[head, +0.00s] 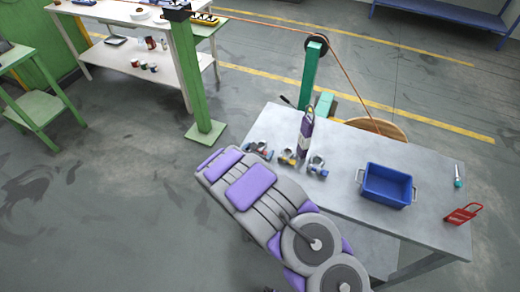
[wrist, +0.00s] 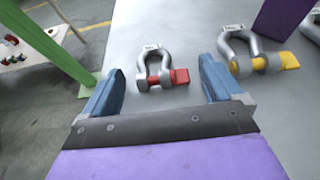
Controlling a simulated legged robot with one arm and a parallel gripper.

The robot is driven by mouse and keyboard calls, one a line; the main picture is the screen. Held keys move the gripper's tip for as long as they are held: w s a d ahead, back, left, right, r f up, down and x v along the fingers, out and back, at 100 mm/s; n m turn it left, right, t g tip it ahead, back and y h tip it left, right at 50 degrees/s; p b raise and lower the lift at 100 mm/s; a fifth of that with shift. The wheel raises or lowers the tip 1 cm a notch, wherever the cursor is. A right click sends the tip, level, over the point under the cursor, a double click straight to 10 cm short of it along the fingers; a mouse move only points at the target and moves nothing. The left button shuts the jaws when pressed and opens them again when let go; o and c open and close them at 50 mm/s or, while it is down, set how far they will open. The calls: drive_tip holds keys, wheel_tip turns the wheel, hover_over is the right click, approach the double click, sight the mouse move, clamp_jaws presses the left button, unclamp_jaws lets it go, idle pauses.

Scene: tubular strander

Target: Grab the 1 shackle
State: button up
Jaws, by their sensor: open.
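Several grey shackles stand near the left end of the grey table (head: 345,148). In the wrist view, a shackle with a red pin (wrist: 154,66) lies just ahead of my gripper (wrist: 160,73), between the lines of its two blue fingers. A shackle with a yellow pin (wrist: 247,50) lies to the right, beyond the right finger; it shows in the head view too (head: 287,157). Another grey shackle (head: 316,166) is farther right. My gripper is open and empty, apart from the red-pin shackle.
A purple and grey upright object (head: 305,132) stands behind the shackles. A blue bin (head: 386,186), a red tag-like object (head: 463,214) and a teal-handled tool (head: 458,176) are farther right. A green post (head: 190,85) rises beyond the table's left end.

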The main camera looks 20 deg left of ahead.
drive_tip(key=shift+d, duration=0.1)
drive_tip(key=shift+c, duration=0.4)
drive_tip(key=c, duration=1.2)
